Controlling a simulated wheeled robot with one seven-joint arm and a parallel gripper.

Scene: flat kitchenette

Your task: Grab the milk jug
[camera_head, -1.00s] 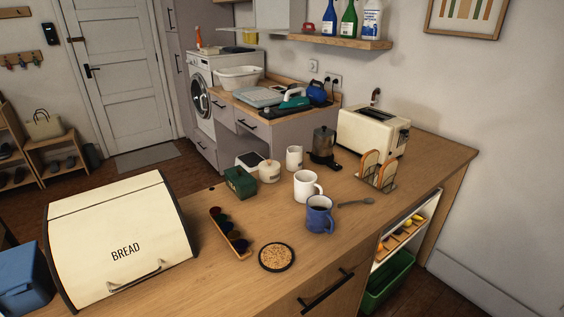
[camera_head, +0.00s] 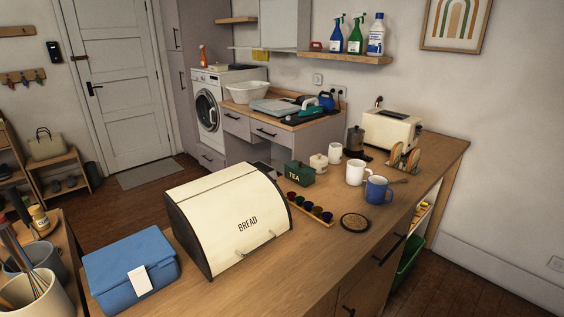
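The milk jug (camera_head: 335,153) looks like a small white jug standing upright on the wooden counter (camera_head: 310,272). It is behind the white mug (camera_head: 356,173), between the white lidded pot (camera_head: 318,163) and the dark moka pot (camera_head: 355,141). It is small in the picture, and its handle and spout are hard to make out. My gripper is not in view.
A blue mug (camera_head: 377,190), a green tea tin (camera_head: 299,174), a pod tray (camera_head: 310,207) and a round coaster (camera_head: 355,222) stand near the jug. The cream bread bin (camera_head: 228,215) and blue box (camera_head: 130,268) fill the counter's left. The front right counter is bare.

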